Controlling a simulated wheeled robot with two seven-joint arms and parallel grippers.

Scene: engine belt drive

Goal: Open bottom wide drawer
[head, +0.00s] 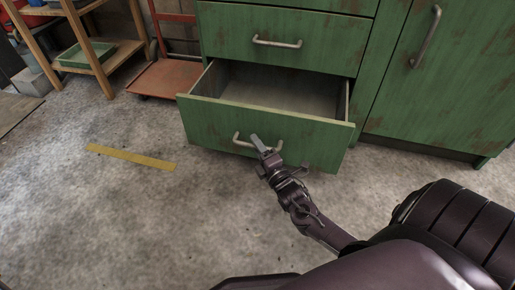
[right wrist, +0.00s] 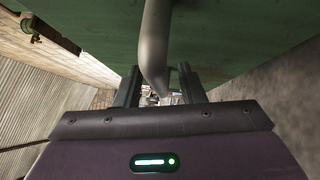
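The bottom wide drawer (head: 230,129) of the green cabinet is pulled well out, and its empty-looking inside (head: 280,88) shows. Its metal bar handle (head: 240,139) is on the front panel, and the handle also shows in the right wrist view (right wrist: 154,45). My right gripper (head: 262,151) is at the right part of this handle. In the right wrist view its two fingers (right wrist: 160,88) stand apart, one on each side of the bar, with a gap visible between them. Whether a finger touches the bar is hard to tell. My left gripper is not in view.
A closed drawer (head: 300,27) with its own handle is above the open one. A closed cabinet door (head: 450,80) is at the right. A red hand truck (head: 165,78) and a wooden shelf (head: 105,65) stand at the left. The floor in front is clear, with a yellow strip (head: 130,157).

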